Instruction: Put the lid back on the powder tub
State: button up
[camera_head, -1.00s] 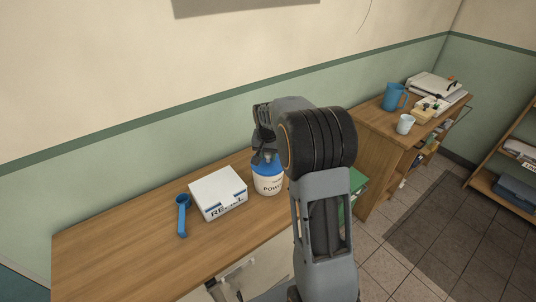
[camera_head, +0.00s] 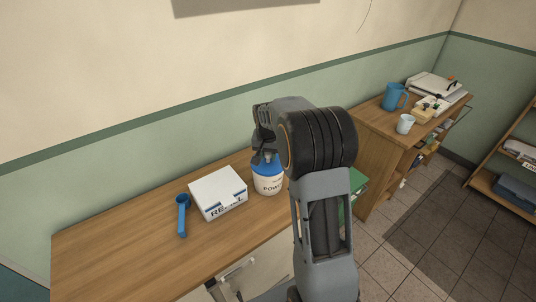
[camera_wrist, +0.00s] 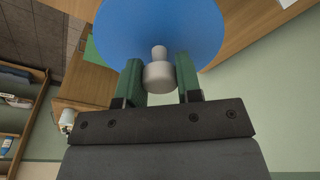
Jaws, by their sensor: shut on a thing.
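The powder tub (camera_head: 268,184) is white with dark lettering and stands upright on the wooden desk, right of the refill box. The round blue lid (camera_head: 268,169) is at the tub's top and looks level with it. I cannot tell whether it is fully seated. The lid (camera_wrist: 160,25) fills the top of the wrist view, with a pale grey knob (camera_wrist: 158,76) at its middle. My gripper (camera_wrist: 158,82) is shut on the lid by this knob, one green finger on each side. In the head view my wrist and arm hide part of the lid and the tub's right side.
A white refill box (camera_head: 218,192) and a blue scoop (camera_head: 183,215) lie left of the tub on the desk (camera_head: 110,255). The desk's left part is clear. A cabinet at the right holds a blue jug (camera_head: 393,97), a white cup (camera_head: 405,124) and papers.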

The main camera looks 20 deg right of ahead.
dwell(0.9)
jog(key=o, duration=1.5)
jog(key=shift+f, duration=0.1)
jog(key=shift+r+p, duration=2.45)
jog(key=shift+r, duration=1.1)
jog(key=shift+c, duration=0.5)
grip_shut()
